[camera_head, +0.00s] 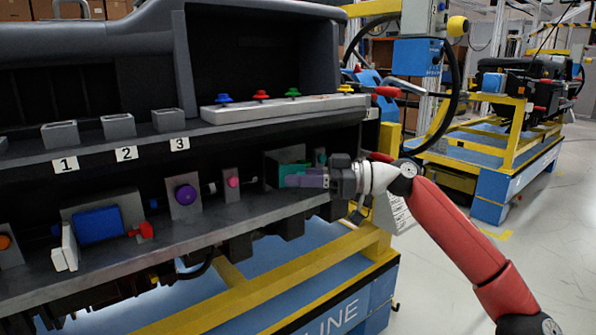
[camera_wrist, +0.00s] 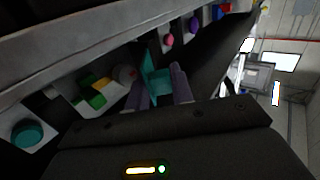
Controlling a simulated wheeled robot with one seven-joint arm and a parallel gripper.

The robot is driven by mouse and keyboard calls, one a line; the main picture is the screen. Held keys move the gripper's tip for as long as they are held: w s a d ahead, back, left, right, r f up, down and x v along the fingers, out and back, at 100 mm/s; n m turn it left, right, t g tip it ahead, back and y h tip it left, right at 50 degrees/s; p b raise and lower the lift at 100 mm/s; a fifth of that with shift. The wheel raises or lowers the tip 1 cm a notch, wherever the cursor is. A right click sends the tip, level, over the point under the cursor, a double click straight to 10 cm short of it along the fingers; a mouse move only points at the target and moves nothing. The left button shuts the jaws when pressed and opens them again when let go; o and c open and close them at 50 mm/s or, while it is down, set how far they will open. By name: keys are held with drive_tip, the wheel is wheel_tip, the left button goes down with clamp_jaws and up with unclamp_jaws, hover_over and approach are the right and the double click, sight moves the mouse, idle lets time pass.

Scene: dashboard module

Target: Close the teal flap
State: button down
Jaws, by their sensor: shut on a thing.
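The teal flap (camera_head: 293,168) is at the right end of the lower shelf in the head view, partly hidden by my gripper's fingers. It also shows in the wrist view (camera_wrist: 156,76) as a teal plate between the two fingers. My gripper (camera_head: 288,181) reaches in from the right and is shut on the teal flap. In the wrist view its purple-grey fingers (camera_wrist: 160,92) stand on either side of the plate. The flap's exact angle and hinge are hard to make out.
A pink button (camera_head: 233,182) and a purple knob (camera_head: 186,194) sit left of the gripper on the lower shelf. In the wrist view, a teal round button (camera_wrist: 27,133) and green and yellow pieces (camera_wrist: 95,92) lie close by. The upper ledge (camera_head: 205,131) overhangs the fingers.

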drive_tip(key=n+g+p, duration=0.1)
drive_tip(key=g, duration=0.1)
drive_tip(key=w+n+g+p, duration=0.1)
drive_tip(key=n+g+p, duration=0.1)
drive_tip(key=g+p, duration=0.1)
drive_tip(key=shift+w+r+n+g, duration=0.2)
drive_tip(key=shift+r+n+g, duration=0.1)
drive_tip(key=shift+r+n, duration=0.1)
drive_tip(key=shift+w+d+f+n+g+h+p, duration=0.1)
drive_tip(key=shift+w+f+n+g+h+p, duration=0.15)
drive_tip(key=shift+n+g+h+p, duration=0.5)
drive_tip(key=shift+g+y, duration=0.25)
drive_tip(key=shift+g, duration=0.1)
drive_tip(key=shift+f, duration=0.1)
drive_tip(key=c, duration=1.3)
unclamp_jaws()
drive_tip(key=shift+d+b, duration=0.15)
drive_tip(key=shift+b, duration=0.2)
